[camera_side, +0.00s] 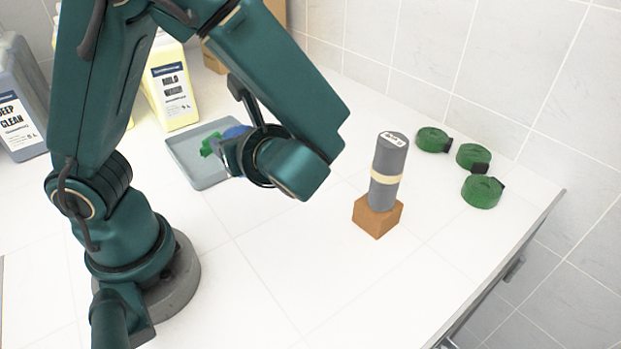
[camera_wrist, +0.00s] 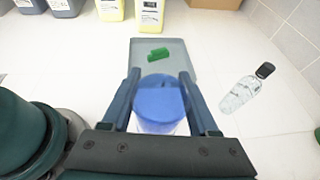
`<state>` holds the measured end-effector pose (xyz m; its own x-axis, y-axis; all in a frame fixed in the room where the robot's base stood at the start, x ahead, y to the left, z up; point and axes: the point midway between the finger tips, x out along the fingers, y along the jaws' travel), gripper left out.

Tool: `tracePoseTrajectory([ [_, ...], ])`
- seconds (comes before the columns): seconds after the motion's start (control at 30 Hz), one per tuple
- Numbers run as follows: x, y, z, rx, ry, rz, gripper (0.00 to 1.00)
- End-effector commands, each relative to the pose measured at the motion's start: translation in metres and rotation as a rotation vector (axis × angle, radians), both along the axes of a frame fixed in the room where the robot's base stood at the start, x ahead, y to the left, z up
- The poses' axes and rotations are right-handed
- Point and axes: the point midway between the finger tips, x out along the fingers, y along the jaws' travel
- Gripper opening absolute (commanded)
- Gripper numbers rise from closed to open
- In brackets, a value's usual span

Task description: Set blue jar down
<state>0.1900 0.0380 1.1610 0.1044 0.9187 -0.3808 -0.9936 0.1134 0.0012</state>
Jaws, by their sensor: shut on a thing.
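The blue jar (camera_wrist: 160,104) is between the two fingers of my gripper (camera_wrist: 160,84) in the wrist view, and the gripper is shut on it. The jar's round blue top faces the camera. In the side view only a bit of blue (camera_side: 236,131) shows behind my gripper (camera_side: 228,152) and wrist, at the right part of the grey tray (camera_side: 192,172). In the wrist view the tray (camera_wrist: 176,63) lies just beyond the jar. The jar's underside is hidden, so I cannot tell whether it touches anything.
A green piece (camera_wrist: 158,54) lies in the tray. A clear bottle with a black cap (camera_wrist: 241,94) lies right of it. A grey cylinder (camera_side: 389,160) stands on a brown block (camera_side: 377,215). Green rolls (camera_side: 482,191) sit by the wall. Jugs (camera_side: 172,88) stand behind. The front counter is clear.

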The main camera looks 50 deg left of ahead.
Motion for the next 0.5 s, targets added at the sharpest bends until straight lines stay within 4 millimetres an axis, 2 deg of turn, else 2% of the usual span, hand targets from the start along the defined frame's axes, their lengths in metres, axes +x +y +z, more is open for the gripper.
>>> tracePoseTrajectory([
  [0.03, -0.015, 0.0, -0.008, 0.006, 0.006, 0.147, 0.07],
  [0.17, -0.056, -0.012, -0.022, 0.005, 0.004, 0.538, 0.07],
  [0.3, -0.087, -0.04, -0.03, 0.004, 0.002, 0.954, 0.07],
  [0.4, -0.098, -0.066, -0.031, 0.004, 0.001, 1.251, 0.07],
  [0.5, -0.097, -0.094, -0.029, 0.003, 0.001, 1.552, 0.07],
])
